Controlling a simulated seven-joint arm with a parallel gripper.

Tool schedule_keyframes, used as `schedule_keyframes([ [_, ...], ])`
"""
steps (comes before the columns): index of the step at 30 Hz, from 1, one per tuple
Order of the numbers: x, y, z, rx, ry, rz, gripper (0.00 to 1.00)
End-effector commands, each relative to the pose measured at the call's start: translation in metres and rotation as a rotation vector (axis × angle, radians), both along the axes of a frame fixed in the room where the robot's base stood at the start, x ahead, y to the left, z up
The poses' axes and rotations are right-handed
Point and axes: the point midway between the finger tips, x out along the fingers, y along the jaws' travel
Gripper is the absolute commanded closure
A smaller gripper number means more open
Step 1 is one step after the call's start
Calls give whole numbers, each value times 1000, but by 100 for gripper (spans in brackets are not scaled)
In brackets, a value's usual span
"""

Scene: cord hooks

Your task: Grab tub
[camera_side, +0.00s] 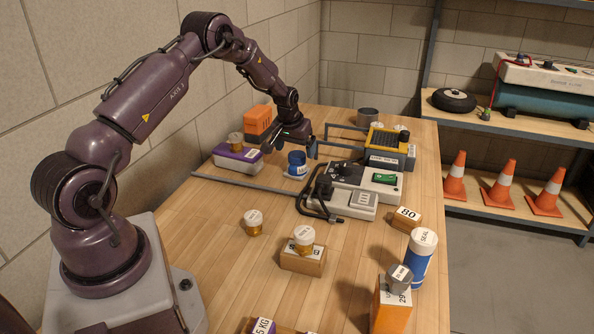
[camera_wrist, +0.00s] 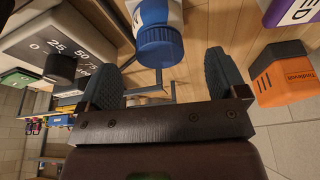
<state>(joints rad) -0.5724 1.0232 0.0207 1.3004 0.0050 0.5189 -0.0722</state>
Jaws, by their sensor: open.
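A small tub (camera_side: 297,170) with a blue lid and a white-and-blue body stands on the wooden bench, left of the grey control box. It also shows in the wrist view (camera_wrist: 158,42), lid toward the camera, at the top centre. My gripper (camera_side: 289,147) is open and empty, just above and behind the tub in the side view. In the wrist view my gripper's (camera_wrist: 162,70) two dark fingers are spread, and the tub's lid appears between and beyond their tips. I see no contact with the tub. Its base is not clear in the wrist view.
A purple-and-white box (camera_side: 238,158) with an amber jar stands left of the tub, an orange box (camera_side: 258,120) behind it. The grey control box (camera_side: 355,186) with its black cable is close on the right. A grey rail (camera_side: 250,182) runs in front. Bare bench lies nearer left.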

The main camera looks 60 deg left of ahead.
Motion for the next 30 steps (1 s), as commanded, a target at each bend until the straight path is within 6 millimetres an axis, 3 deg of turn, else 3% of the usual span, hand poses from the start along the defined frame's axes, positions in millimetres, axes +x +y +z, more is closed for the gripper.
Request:
schedule_keyframes([
  [5, 3, 2, -12, 0, 0, 0, 9],
  [15, 13, 10, -55, -1, 0, -1, 9],
  [23, 14, 10, -57, 0, -1, -1, 9],
  [24, 14, 10, -57, 0, -1, -1, 11],
  [30, 14, 10, -57, 0, -1, -1, 57],
])
